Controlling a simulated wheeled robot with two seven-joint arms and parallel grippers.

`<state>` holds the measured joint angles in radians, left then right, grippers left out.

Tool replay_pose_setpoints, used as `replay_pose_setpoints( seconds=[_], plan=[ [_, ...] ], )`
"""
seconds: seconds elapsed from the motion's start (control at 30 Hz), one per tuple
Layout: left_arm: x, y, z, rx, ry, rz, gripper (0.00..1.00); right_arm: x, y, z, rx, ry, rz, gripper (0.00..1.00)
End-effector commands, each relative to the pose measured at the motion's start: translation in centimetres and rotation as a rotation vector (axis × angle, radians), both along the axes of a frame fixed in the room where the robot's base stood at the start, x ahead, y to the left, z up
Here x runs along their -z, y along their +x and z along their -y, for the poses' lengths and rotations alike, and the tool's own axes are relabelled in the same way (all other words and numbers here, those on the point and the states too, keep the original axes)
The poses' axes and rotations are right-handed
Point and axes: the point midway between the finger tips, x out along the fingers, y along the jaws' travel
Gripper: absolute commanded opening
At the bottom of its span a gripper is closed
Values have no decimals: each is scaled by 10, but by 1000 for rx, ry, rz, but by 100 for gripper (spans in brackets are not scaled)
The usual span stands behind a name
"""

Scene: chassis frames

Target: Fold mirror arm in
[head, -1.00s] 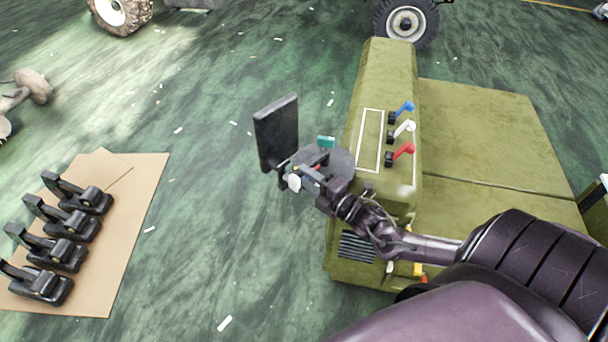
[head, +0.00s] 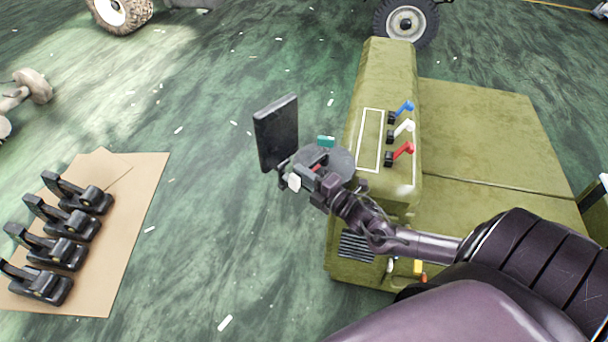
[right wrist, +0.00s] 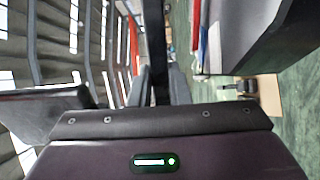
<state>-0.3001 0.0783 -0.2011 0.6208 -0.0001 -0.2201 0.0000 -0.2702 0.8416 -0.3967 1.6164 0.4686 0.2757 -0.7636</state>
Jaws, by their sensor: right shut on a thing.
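The mirror (head: 276,133) is a black rectangular panel standing upright off the left side of the green chassis body, in the head view. Its short dark arm is mostly hidden behind my right gripper (head: 303,178), near a round grey disc (head: 341,162) with a teal tab. In the right wrist view a black bar, seemingly the mirror arm (right wrist: 157,45), runs up between the fingers of my right gripper (right wrist: 160,85), which is shut on it. My left gripper is out of view.
The green chassis (head: 388,90) carries blue, white and red levers (head: 403,150) right of the gripper. Several black pedal-like parts (head: 65,220) stand on a cardboard sheet (head: 140,195) at left.

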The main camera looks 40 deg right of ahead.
Motion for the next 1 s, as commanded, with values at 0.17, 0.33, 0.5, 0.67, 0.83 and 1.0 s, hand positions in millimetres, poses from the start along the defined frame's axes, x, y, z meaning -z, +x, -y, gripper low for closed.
replay_pose_setpoints(
  seconds=[0.17, 0.33, 0.5, 0.67, 0.83, 1.0],
  plan=[
    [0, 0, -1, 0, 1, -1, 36, 0, 1, -1, 10, 1, 0, 0],
    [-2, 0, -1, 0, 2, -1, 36, 0, 6, -3, 61, 4, 1, 0],
    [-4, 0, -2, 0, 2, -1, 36, 0, 16, -5, 165, 7, 0, 0],
    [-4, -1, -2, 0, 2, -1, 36, 0, 31, -8, 303, 10, 0, 0],
    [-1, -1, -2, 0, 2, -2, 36, 2, 47, -7, 465, 11, -3, 0],
    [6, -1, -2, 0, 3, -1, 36, 3, 63, -4, 624, 9, -2, 0]
  ],
)
